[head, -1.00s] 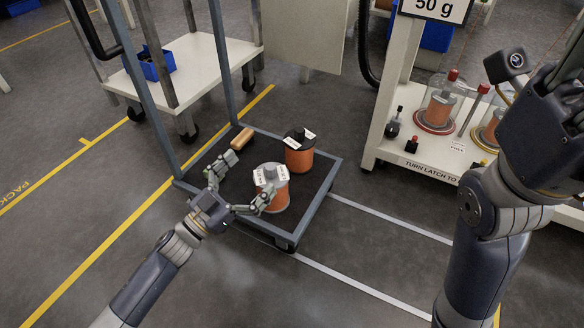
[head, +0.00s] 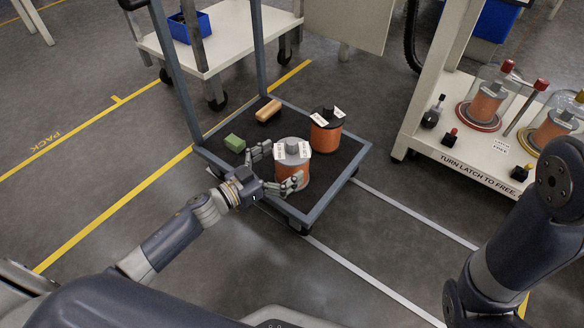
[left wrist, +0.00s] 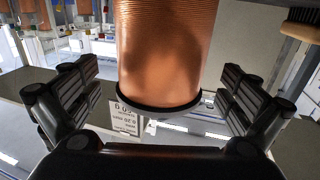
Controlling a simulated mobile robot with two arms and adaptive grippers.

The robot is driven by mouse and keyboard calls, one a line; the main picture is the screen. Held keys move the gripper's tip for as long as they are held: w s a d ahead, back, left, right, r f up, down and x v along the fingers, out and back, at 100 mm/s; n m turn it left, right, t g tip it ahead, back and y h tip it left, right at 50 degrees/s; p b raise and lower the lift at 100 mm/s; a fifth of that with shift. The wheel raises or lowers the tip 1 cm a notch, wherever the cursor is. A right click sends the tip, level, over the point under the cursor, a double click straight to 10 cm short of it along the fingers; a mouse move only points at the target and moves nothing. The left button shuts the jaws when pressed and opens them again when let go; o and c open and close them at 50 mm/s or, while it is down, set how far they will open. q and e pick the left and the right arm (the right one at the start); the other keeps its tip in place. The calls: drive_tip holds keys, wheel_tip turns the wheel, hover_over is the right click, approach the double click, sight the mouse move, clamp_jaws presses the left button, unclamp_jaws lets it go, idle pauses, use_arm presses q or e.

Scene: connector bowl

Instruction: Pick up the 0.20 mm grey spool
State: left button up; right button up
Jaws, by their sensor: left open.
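The grey-topped spool (head: 291,152), wound with copper-orange wire, stands upright on the dark cart deck, with white labels on top. My left gripper (head: 275,168) is open at its left side, one finger behind and one in front. In the left wrist view a copper-wound spool (left wrist: 165,50) with a dark rim stands between the spread fingers (left wrist: 160,98), with a visible gap on both sides. A small label there shows lettering upside down, partly readable as 0.20 mm. My right gripper is outside the head view; only its arm shows.
A black-topped spool (head: 326,132) stands just behind and right. A green block (head: 235,143) and a tan wooden piece (head: 268,110) lie on the deck. The cart's grey frame (head: 337,195) edges it, with uprights at the left. A white stand (head: 470,165) holds more spools.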

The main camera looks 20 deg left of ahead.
sight(293, 155)
use_arm(q)
drive_tip(key=shift+b+x, duration=0.65)
drive_tip(key=shift+x, duration=0.9)
drive_tip(key=c, duration=1.7)
drive_tip(key=shift+r, duration=0.2)
drive_tip(key=c, duration=0.4)
drive_tip(key=shift+o, duration=0.2)
